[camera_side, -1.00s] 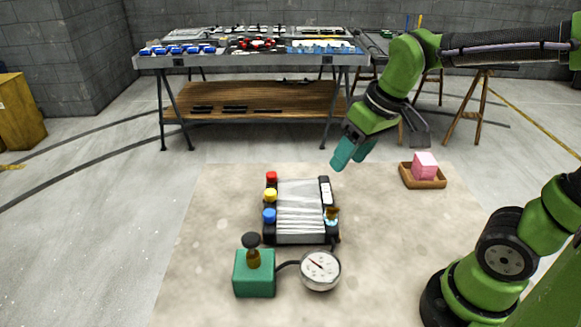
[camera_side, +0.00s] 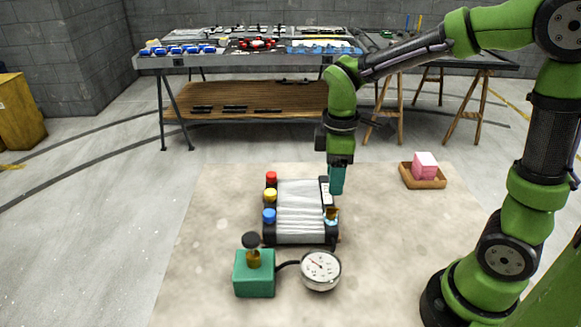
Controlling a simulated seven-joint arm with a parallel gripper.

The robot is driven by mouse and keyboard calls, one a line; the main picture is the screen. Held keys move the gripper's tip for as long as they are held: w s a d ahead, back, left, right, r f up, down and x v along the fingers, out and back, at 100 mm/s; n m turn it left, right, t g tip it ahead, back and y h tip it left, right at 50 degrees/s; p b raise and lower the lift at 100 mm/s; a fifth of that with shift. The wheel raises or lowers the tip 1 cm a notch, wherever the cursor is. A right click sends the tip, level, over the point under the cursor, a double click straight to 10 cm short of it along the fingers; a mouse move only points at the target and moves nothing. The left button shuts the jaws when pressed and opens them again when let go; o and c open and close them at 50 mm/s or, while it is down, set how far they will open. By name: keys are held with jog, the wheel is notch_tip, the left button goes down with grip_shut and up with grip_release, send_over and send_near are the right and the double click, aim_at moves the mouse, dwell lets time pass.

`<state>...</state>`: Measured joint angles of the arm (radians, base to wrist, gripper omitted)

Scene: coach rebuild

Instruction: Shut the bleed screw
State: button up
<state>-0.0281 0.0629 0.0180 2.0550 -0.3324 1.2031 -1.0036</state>
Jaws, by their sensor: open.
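A silver ribbed radiator-like block (camera_side: 300,208) with black end pieces lies on the beige mat. A small orange-brown fitting (camera_side: 332,213), which looks like the bleed screw, sits at the near right corner of the block, with a pale blue part just below it. My gripper (camera_side: 337,191) points straight down above the right edge of the block, a little behind and above the fitting, apart from it. Its teal fingers are open and empty, overlapping in this view so their gap is hidden. How far the screw is turned is too small to tell.
Red (camera_side: 271,177), yellow (camera_side: 270,195) and blue (camera_side: 269,215) caps line the block's left side. In front stand a green pump box (camera_side: 254,276) with a black knob and a round gauge (camera_side: 320,269). A wooden tray (camera_side: 424,183) holds a pink block (camera_side: 425,165).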

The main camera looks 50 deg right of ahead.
aim_at(332, 208)
notch_tip(332, 208, down, 8)
jog(key=shift+f, duration=0.25)
grip_shut()
dwell(0.3)
